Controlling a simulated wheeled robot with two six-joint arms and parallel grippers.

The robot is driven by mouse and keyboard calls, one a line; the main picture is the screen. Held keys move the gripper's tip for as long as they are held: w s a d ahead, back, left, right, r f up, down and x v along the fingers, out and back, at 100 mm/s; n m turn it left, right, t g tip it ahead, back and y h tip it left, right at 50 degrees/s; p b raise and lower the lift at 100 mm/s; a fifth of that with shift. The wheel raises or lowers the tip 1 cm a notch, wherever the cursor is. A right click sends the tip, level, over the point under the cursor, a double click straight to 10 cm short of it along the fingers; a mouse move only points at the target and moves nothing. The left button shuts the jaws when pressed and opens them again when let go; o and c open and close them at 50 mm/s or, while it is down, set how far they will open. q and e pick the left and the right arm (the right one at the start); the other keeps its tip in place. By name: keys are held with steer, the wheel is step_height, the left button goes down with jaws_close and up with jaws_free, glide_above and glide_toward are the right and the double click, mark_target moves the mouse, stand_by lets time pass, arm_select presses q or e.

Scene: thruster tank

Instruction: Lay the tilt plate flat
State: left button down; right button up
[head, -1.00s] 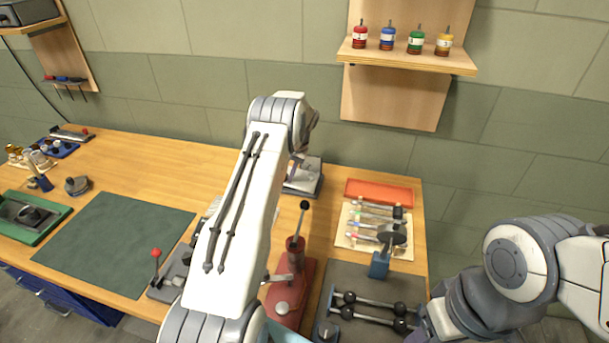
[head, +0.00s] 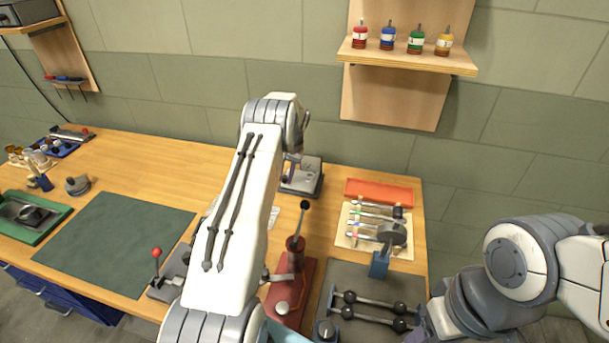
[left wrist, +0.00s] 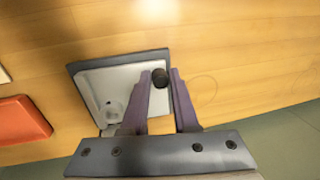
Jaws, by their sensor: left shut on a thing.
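The tilt plate (head: 308,171) is a light grey plate on a dark base at the back of the bench, partly hidden behind my left arm in the head view. In the left wrist view the pale plate (left wrist: 97,82) has a dark rim along one edge. My left gripper (left wrist: 160,76) has its two purple fingers on either side of a black knob (left wrist: 160,78) at the plate's edge and is shut on it. The plate's exact tilt is hard to tell. My right arm comes in at the right of the head view, with its fingers out of view.
A red-based lever device (head: 296,275) stands in front of the plate. A tool tray (head: 352,241) and an orange tray (head: 380,190) lie to its right. A dark green mat (head: 110,240) leaves free room on the left. The tiled wall is close behind.

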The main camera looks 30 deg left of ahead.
arm_select(q)
steer(key=shift+d+f, duration=0.25)
steer(key=shift+f, duration=0.1)
steer(key=shift+f+h, duration=0.15)
steer(key=shift+h, duration=0.25)
steer(key=shift+s, duration=0.1)
steer(key=c, duration=0.8)
jaws_free()
steer(key=shift+c, duration=0.2)
steer(key=shift+a+r+p, duration=0.15)
steer(key=shift+r+p, duration=0.35)
steer(key=shift+r, duration=0.45)
steer(key=shift+a+r+p, duration=0.1)
steer(key=shift+r+p, duration=0.35)
steer(key=shift+r, duration=0.45)
steer(key=shift+r+p, duration=1.05)
steer(key=shift+r, duration=0.8)
